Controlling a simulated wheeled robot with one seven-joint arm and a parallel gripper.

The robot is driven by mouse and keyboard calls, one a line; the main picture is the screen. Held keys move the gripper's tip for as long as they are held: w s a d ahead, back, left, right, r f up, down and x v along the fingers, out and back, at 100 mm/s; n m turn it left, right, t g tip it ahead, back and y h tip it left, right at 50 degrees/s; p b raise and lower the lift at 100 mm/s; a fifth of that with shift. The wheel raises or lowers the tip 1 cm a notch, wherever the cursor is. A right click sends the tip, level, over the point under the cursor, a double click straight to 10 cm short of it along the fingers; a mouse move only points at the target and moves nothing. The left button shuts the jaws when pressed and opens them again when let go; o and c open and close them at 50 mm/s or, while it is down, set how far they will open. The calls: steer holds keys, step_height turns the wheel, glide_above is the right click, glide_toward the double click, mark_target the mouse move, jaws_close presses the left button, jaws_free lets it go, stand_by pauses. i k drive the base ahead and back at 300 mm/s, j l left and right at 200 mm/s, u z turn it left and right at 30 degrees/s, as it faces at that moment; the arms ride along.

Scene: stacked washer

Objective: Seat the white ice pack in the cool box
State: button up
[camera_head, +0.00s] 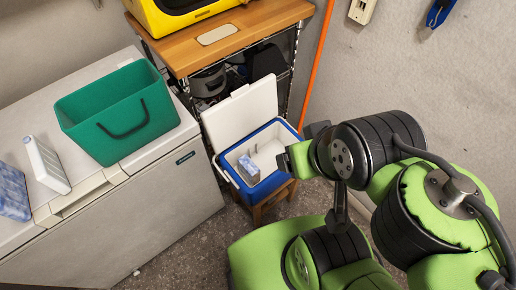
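The white ice pack (47,165) stands on its edge on the white chest freezer's lid at left, between a green bin and a bluish pack. The cool box (272,186) is blue with a white inside, and its white lid (241,110) is tipped open behind it. It sits on a small wooden stool. A pale bluish pack (248,168) is inside the cool box, toward its left side. My gripper (286,160) is at the right side of the cool box, far from the white ice pack. Its fingers are mostly hidden and I cannot tell their opening.
The green bin (118,112) and a bluish pack (12,191) rest on the chest freezer (172,187). A wooden-topped shelf (235,30) carrying a yellow case (180,14) stands behind the cool box. An orange pole (318,65) leans at the wall. Floor is free in front.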

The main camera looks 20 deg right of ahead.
mark_target(262, 146)
steer(key=k+u, duration=0.15)
steer(key=u, duration=1.65)
steer(key=i+j+u, duration=0.1)
steer(key=i+u, duration=0.7)
steer(key=i+l+u, duration=0.2)
steer(key=i+u, duration=0.2)
steer(key=k, duration=0.05)
